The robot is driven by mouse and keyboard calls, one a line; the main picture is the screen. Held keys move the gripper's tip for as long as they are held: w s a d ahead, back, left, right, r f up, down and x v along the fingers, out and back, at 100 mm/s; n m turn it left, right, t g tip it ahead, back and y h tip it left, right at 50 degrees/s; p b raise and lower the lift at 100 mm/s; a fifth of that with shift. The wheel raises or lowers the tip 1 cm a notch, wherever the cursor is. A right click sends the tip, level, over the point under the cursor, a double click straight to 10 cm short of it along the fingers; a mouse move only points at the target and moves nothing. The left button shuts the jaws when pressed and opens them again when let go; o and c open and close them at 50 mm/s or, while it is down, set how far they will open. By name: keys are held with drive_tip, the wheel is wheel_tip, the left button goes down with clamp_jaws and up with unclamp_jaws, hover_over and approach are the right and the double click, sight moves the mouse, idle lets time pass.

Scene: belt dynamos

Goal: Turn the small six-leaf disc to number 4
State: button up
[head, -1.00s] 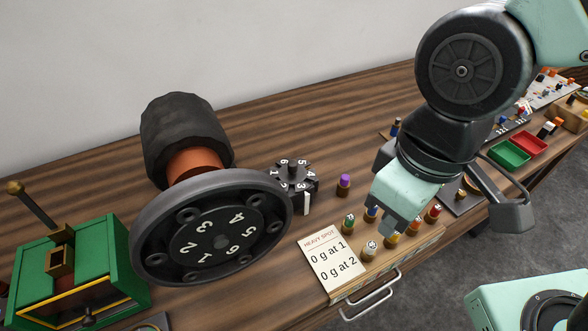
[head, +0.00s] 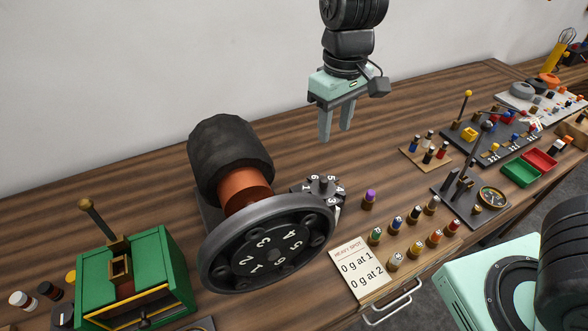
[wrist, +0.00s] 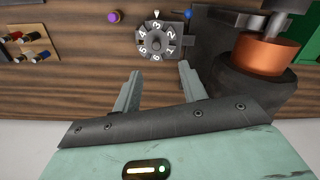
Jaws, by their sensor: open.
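The small six-leaf disc (head: 322,186) is dark with white numbers and stands on the bench just behind the large wheel's right edge. In the wrist view the disc (wrist: 157,42) lies beyond my fingertips, and its 3 appears nearest a white pointer mark (wrist: 156,14); 4 is the leaf to the left of that. My gripper (head: 335,137) is open and empty, fingers pointing down, above and behind the disc, not touching it. In the wrist view the open fingers (wrist: 158,76) lie to either side of the disc's lower edge, with a gap.
The large numbered wheel (head: 268,245) and its orange-black drum (head: 230,160) stand close left of the disc. A purple-topped peg (head: 369,199) stands to its right. A rack of several pegs (head: 415,238) and a heavy-spot card (head: 359,274) are in front. The bench behind is clear.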

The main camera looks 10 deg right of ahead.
sight(324, 179)
drive_tip(key=f, duration=0.5)
drive_tip(key=w+f+p, duration=0.1)
drive_tip(key=f, duration=0.5)
drive_tip(key=w+f, duration=0.1)
drive_tip(key=f, duration=0.5)
drive_tip(key=shift+p, duration=0.3)
clamp_jaws()
